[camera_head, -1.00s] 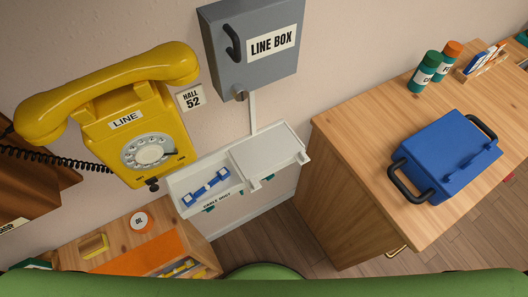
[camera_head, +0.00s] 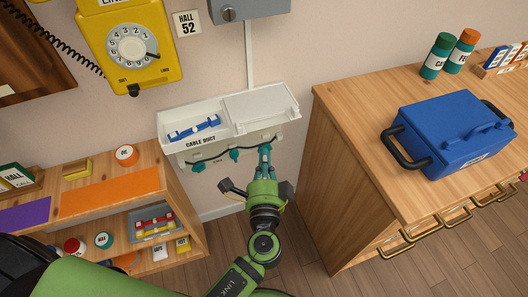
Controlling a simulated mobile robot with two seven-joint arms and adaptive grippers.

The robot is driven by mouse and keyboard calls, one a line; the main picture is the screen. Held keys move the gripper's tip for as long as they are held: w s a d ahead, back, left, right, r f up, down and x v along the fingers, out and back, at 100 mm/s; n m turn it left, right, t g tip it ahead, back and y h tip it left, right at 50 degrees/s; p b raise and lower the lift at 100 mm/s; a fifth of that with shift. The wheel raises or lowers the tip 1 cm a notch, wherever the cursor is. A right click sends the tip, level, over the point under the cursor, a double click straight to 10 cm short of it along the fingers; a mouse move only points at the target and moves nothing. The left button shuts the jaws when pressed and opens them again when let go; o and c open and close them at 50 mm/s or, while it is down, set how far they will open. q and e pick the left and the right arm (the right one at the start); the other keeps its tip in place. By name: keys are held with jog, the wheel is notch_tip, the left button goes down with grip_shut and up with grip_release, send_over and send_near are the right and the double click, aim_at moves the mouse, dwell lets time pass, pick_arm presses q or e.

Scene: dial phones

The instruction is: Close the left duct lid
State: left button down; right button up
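The white cable duct (camera_head: 200,143) hangs on the wall in the middle. Its left compartment is open, with a blue part (camera_head: 194,128) inside. The right part is covered by a flat white lid (camera_head: 262,111). I cannot make out the left lid clearly as a separate piece. My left gripper (camera_head: 264,149) is just below the duct's front, right of its middle, pointing up toward it. Its narrow fingers look close together, with nothing seen between them. Whether it touches the duct is unclear. My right gripper is out of view.
A dark cable with teal clips (camera_head: 234,155) runs under the duct's front. A wooden shelf (camera_head: 147,165) stands at left below. A wooden cabinet (camera_head: 345,175) at right bears a blue case (camera_head: 450,128). The yellow phone (camera_head: 128,50) hangs upper left. Floor shows between shelf and cabinet.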

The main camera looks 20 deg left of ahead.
pick_arm(q)
jog(key=w+a+p, duration=0.1)
jog(key=w+a, duration=0.1)
jog(key=w+a+p, duration=0.2)
jog(key=w, duration=0.1)
jog(key=w+a+p, duration=0.1)
jog(key=w+a, duration=0.1)
jog(key=shift+w+a+r, duration=0.15)
jog(key=shift+w+r, duration=0.1)
jog(key=shift+w, duration=0.1)
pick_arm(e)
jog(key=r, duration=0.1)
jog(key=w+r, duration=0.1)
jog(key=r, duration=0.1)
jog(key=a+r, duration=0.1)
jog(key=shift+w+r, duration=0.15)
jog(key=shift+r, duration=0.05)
